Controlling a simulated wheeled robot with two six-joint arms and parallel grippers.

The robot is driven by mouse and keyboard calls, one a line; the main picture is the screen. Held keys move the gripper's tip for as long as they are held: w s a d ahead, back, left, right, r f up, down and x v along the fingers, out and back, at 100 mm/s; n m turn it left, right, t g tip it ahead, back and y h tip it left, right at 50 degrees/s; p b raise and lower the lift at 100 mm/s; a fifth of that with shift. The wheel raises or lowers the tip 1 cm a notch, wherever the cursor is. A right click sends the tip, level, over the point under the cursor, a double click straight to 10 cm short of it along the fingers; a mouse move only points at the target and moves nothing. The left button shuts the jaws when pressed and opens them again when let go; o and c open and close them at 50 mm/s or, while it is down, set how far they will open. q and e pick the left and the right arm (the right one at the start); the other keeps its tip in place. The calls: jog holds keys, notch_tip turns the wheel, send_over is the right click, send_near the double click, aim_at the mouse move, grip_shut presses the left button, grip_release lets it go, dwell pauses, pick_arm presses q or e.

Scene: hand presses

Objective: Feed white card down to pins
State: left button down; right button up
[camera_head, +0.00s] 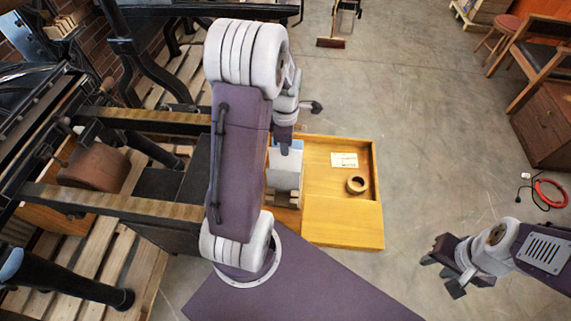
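My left gripper (284,136) hangs under its wrist, just right of my large purple arm link, over the left part of a wooden tray (374,165). Its fingers are small and partly hidden, so I cannot tell how wide they stand. A pale grey-white flat-faced piece (285,170) shows right below the fingers; whether it is held, and whether it is the white card, is unclear. A small pale card with faint marks (344,160) lies in the tray. My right gripper (442,274) is open and empty over the floor at lower right. No pins can be made out.
A tape roll (356,185) lies in the tray. The black press with wooden rails (105,205) fills the left side, and my arm hides part of it. A wooden desk (545,130) and chair stand at right, with a red cable coil (550,193) on the open floor.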

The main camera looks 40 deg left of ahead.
pick_arm(q)
jog(key=shift+r, duration=0.35)
notch_tip(320, 180, up, 6)
jog(key=p, duration=0.6)
jog(key=shift+f, duration=0.15)
